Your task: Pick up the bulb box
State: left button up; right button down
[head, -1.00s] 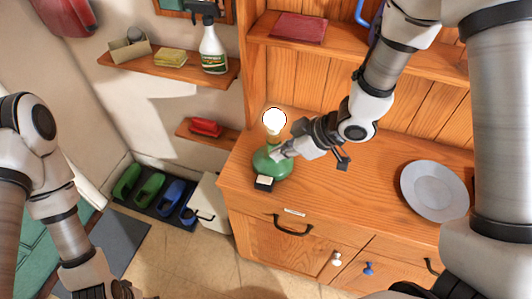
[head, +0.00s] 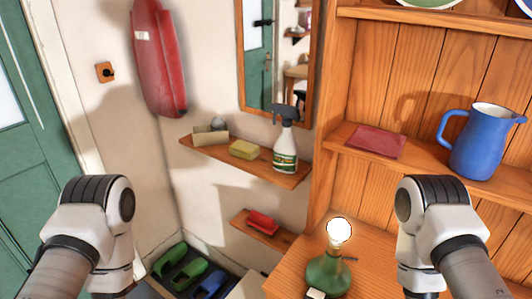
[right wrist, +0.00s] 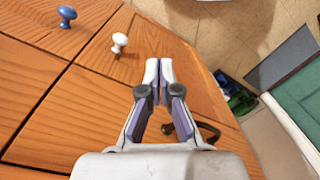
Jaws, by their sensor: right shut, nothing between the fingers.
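A small open cardboard box (head: 211,138) with a rounded grey thing in it stands at the left end of the upper wall shelf. I take it for the bulb box, but its label cannot be read. My right gripper (right wrist: 159,72) shows in the right wrist view, shut and empty, in front of the wooden cabinet front. In the head view both forearms show, but neither gripper does. My left gripper is out of view.
The wall shelf (head: 294,181) also holds a yellow sponge (head: 243,150) and a spray bottle (head: 285,150). A red brush (head: 262,222) lies on the lower shelf. A green lamp (head: 328,274) with a glowing bulb stands on the cabinet. A blue jug (head: 474,145) stands to the right.

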aim_at(203, 135)
jog(key=z, duration=0.25)
jog(key=i+j+z, duration=0.2)
jog(key=j, duration=0.3)
jog(key=i+j+z, duration=0.25)
jog(key=j, duration=0.2)
jog(key=j+z, duration=0.2)
jog(key=j, duration=0.3)
jog(key=i+j+z, duration=0.2)
jog(key=j, duration=0.35)
jog(key=k, duration=0.1)
